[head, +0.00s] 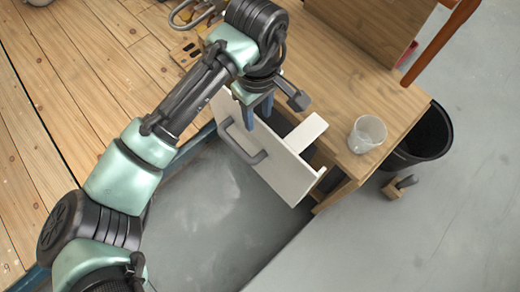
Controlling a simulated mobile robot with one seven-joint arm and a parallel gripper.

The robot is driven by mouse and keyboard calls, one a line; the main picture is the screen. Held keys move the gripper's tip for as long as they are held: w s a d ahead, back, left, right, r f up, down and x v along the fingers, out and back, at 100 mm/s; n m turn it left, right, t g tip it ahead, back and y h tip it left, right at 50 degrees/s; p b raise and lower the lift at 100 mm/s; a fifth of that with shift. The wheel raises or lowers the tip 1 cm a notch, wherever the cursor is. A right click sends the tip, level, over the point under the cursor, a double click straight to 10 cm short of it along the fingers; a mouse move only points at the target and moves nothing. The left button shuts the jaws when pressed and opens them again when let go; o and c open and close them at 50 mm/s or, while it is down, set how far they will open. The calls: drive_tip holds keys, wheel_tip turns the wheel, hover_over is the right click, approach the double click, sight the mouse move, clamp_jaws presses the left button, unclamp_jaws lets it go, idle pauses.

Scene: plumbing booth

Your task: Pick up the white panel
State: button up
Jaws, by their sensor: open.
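A small flat white panel (306,133) lies at the right part of a partly open drawer, close behind the drawer's front. The white drawer front (285,176) carries a dark grey bar handle (243,148). My gripper (257,108) hangs over the left part of the drawer, to the left of the white panel and apart from it in the picture. Its bluish fingers point down, open, with nothing seen between them. The fingertips' height above the drawer is hard to tell. My arm hides part of the drawer's left end.
The wooden bench top (340,90) holds a translucent cup (367,134) to the right. A black bin (424,140) stands beside the bench, with a small wood-and-black object (399,186) on the floor. Grey floor in front is clear.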

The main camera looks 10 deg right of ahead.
sight(259, 135)
wheel_tip(259, 135, down, 6)
drive_tip(key=shift+r+b, duration=0.15)
drive_tip(key=shift+b, duration=1.1)
drive_tip(key=f+b, duration=0.4)
drive_tip(key=f, duration=0.1)
drive_tip(key=shift+w+d+f, duration=0.1)
drive_tip(key=shift+w, duration=0.15)
clamp_jaws()
idle(0.6)
